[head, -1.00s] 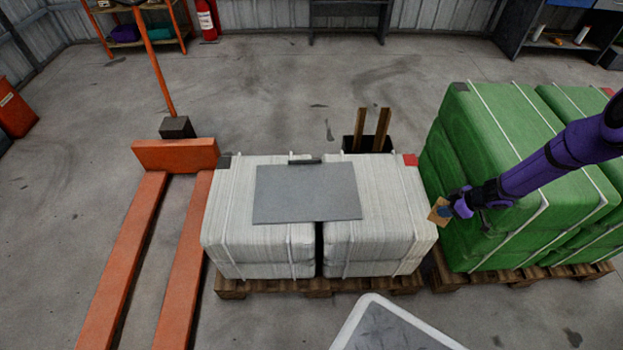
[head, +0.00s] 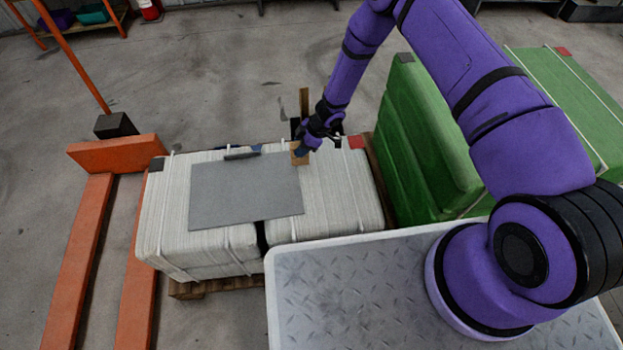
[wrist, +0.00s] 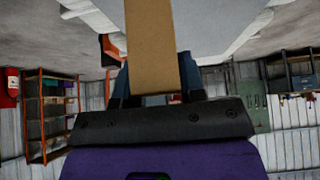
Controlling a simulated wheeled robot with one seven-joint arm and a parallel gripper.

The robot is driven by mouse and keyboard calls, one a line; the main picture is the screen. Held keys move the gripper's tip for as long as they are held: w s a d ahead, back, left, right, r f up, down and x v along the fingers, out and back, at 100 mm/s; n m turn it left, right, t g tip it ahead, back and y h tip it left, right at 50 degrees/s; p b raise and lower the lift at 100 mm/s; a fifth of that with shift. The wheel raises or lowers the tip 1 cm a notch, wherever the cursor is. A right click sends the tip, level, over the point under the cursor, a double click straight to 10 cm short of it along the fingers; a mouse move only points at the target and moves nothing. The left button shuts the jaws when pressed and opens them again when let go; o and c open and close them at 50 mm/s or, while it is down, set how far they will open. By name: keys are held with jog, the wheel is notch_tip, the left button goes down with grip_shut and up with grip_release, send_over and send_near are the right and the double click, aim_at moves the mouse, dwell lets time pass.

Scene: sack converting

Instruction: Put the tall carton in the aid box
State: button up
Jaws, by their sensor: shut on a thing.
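My gripper (head: 301,151) is shut on a tan carton (head: 296,159), over the back part of the white bale stack. In the wrist view the carton (wrist: 151,45) is a long tan strip between the blue fingers of my gripper (wrist: 153,84). In the head view I cannot tell whether the carton touches the bale top or hangs above it. I cannot make out the aid box for certain in either view.
White strapped bales (head: 340,195) stand on a wooden pallet (head: 215,287), with a grey sheet (head: 245,192) on top. Green bales (head: 425,140) stand at right. An orange pallet jack (head: 110,152) is at left. A brown upright post (head: 304,103) shows behind my gripper.

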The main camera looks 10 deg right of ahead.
jog(key=shift+s+d+f, duration=0.75)
jog(key=shift+s+d, duration=0.05)
jog(key=shift+s, duration=1.1)
jog(key=shift+s+d+f, duration=0.75)
jog(key=shift+s+f, duration=0.05)
jog(key=shift+s, duration=1.05)
jog(key=shift+s+d+f, duration=0.75)
jog(key=shift+s+d, duration=0.05)
jog(key=shift+s, duration=1.1)
jog(key=shift+f, duration=0.2)
jog(key=o, duration=0.9)
jog(key=shift+r, duration=0.1)
jog(key=v, duration=1.2)
jog(key=shift+r, duration=0.15)
